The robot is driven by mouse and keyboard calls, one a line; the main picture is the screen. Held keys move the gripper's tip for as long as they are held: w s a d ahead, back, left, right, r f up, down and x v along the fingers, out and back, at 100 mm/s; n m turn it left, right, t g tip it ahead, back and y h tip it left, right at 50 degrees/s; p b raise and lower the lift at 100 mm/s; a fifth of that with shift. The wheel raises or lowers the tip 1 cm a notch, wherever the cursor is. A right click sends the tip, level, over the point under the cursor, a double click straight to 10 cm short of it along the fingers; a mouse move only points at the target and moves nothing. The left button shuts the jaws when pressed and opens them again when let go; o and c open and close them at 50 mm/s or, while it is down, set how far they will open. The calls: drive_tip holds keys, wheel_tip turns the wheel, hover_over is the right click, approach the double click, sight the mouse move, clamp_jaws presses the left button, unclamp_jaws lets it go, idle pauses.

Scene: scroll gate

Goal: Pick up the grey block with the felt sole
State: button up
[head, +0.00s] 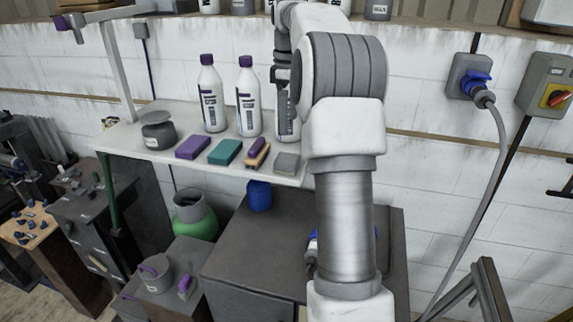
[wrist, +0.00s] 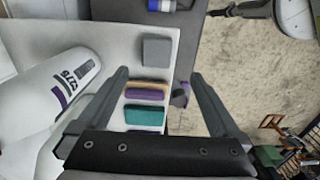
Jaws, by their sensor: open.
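The grey block (head: 287,162) lies at the right end of the row on the pale shelf, near its front edge. In the wrist view the grey block (wrist: 157,51) shows its flat grey top; its sole is hidden beneath. My gripper (wrist: 160,75) is open and empty, its fingers spread wide. In the picture, the block appears just beyond the fingertips, between their lines; the height gap cannot be told. In the head view my arm hides most of the gripper.
Beside the block lie a purple-topped wooden brush (head: 258,153), a teal block (head: 225,152) and a purple block (head: 192,147). White bottles (head: 211,95) stand behind them, one partly hidden by my arm. A grey pot (head: 158,131) stands at the left. The shelf (head: 125,142) ends just past the block.

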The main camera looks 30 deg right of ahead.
hover_over(289, 158)
drive_tip(key=f, duration=0.7)
drive_tip(key=shift+s+a+f, duration=0.15)
drive_tip(key=shift+s+a, duration=0.1)
drive_tip(key=shift+w+d+f+p, duration=0.1)
drive_tip(key=shift+f+p, duration=0.2)
drive_tip(key=shift+f, duration=1.1)
drive_tip(key=shift+w+d+f+p, duration=0.1)
drive_tip(key=shift+f+p, duration=0.2)
drive_tip(key=shift+f, duration=1.05)
drive_tip(key=c, duration=1.4)
drive_tip(key=shift+o, duration=0.2)
drive_tip(key=shift+r, duration=0.1)
drive_tip(key=shift+r, duration=0.5)
wheel_tip(289, 158, up, 3)
drive_tip(key=shift+b, duration=0.4)
drive_tip(key=s+d+r+b, duration=0.2)
drive_tip(key=s+r, duration=0.5)
drive_tip(key=s, duration=0.4)
drive_tip(key=shift+d, duration=0.85)
